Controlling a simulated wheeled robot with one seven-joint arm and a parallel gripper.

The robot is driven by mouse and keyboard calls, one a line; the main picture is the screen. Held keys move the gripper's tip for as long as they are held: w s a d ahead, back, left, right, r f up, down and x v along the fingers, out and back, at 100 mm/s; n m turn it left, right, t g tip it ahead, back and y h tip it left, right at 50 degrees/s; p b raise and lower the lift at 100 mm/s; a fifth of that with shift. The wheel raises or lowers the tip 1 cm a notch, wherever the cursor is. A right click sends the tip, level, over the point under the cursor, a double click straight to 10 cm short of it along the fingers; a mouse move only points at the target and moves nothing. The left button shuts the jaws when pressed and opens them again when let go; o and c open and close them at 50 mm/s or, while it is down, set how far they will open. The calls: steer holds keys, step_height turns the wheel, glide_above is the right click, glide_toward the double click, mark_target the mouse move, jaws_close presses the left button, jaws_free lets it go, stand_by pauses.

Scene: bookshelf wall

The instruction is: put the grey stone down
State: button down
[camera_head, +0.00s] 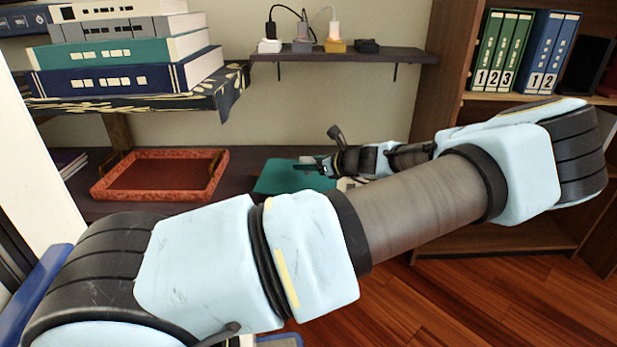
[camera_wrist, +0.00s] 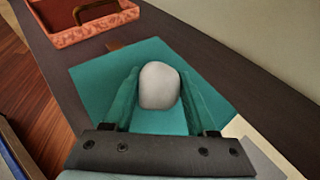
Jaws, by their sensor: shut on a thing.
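The grey stone (camera_wrist: 159,87) is a smooth, pale, rounded lump. It sits between the two fingers of my gripper (camera_wrist: 160,76), which is shut on it. The stone cannot be made out there.
A red-orange tray (camera_head: 160,196) stands left of the teal surface; it also shows in the wrist view (camera_wrist: 95,33). A stack of books (camera_head: 125,55) and a small shelf with chargers (camera_head: 345,57) are above. Binders (camera_head: 500,50) stand at right. My arm hides much of the lower shelf.

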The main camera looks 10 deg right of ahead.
step_height(320, 180, down, 3)
steer(key=shift+f+b, duration=0.1)
steer(key=shift+b, duration=0.4)
steer(key=shift+c, duration=1)
jaws_free()
